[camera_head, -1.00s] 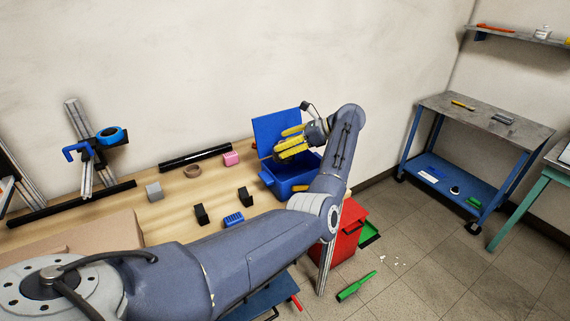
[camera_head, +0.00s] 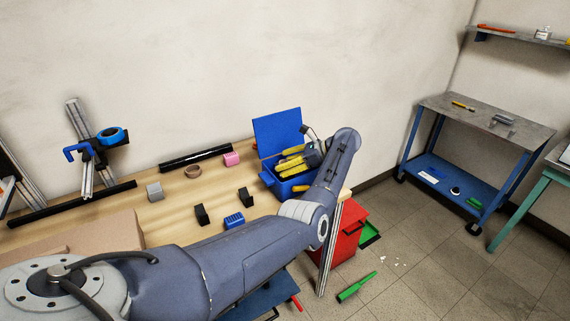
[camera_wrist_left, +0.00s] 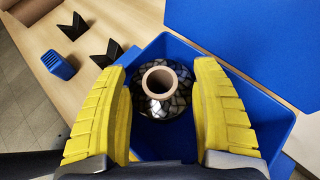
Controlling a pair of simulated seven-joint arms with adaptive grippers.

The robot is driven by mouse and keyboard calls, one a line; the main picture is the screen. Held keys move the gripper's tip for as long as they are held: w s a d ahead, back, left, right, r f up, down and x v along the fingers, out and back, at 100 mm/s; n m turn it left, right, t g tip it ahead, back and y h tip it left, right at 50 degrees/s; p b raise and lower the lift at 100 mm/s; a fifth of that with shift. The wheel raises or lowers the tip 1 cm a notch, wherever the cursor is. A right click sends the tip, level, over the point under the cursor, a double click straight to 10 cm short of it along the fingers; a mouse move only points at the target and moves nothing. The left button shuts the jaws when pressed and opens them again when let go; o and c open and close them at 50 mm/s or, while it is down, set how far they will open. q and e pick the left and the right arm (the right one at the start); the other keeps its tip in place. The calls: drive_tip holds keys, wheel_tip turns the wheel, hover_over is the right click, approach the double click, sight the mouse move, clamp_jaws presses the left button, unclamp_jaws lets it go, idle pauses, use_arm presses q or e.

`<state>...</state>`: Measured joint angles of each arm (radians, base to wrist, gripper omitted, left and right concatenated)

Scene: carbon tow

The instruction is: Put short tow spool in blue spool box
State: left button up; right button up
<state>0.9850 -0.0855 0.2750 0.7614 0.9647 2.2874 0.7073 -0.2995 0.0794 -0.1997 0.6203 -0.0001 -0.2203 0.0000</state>
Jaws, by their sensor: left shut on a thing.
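The short tow spool (camera_wrist_left: 164,92) has a tan core tube and a dark, shiny woven winding. In the left wrist view it stands upright between the yellow fingers of my left gripper (camera_wrist_left: 163,95), which is shut on it. The blue spool box (camera_wrist_left: 272,118) surrounds it in that view. In the head view my left gripper (camera_head: 284,164) is down in the opening of the blue box (camera_head: 268,180), with the blue lid (camera_head: 278,132) raised behind. The spool is hidden there by the fingers. Whether it touches the box floor I cannot tell. My right gripper is out of view.
On the wooden table stand black blocks (camera_head: 202,214), a blue block (camera_head: 234,220), a grey block (camera_head: 155,191), a tan ring (camera_head: 194,172) and a pink block (camera_head: 231,158). A red cabinet (camera_head: 342,235) stands below the table edge. The table between these blocks is clear.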

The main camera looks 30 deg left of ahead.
use_arm(q)
drive_tip(key=shift+f, duration=0.55)
drive_tip(key=o, duration=1.3)
drive_tip(key=shift+o, duration=0.2)
drive_tip(key=shift+r, duration=0.3)
drive_tip(key=v, duration=1.2)
drive_tip(key=shift+r, duration=0.35)
